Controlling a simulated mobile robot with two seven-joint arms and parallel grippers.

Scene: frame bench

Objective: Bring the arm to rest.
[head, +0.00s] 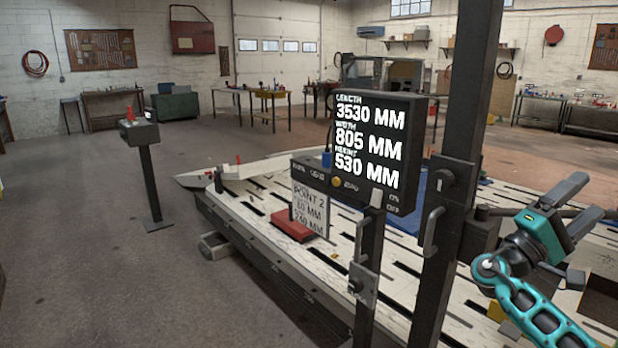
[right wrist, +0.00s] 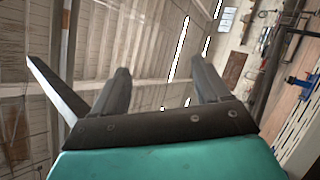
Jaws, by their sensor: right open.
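My right arm comes in at the lower right of the head view, teal and black. Its gripper (head: 582,202) is raised above the right part of the slotted bench (head: 440,300), apart from the dark upright post (head: 468,110) to its left. In the right wrist view the two dark fingers of this gripper (right wrist: 160,80) stand apart with nothing between them. Behind them are the ceiling and a wall, turned sideways. My left gripper is in neither view.
A black display (head: 370,140) showing 3530, 805 and 530 MM stands at the bench's near side. A "POINT 2" card (head: 309,208) stands at a red block (head: 298,225) on the bench. A pedestal box (head: 139,132) stands at left. The left floor is mostly clear.

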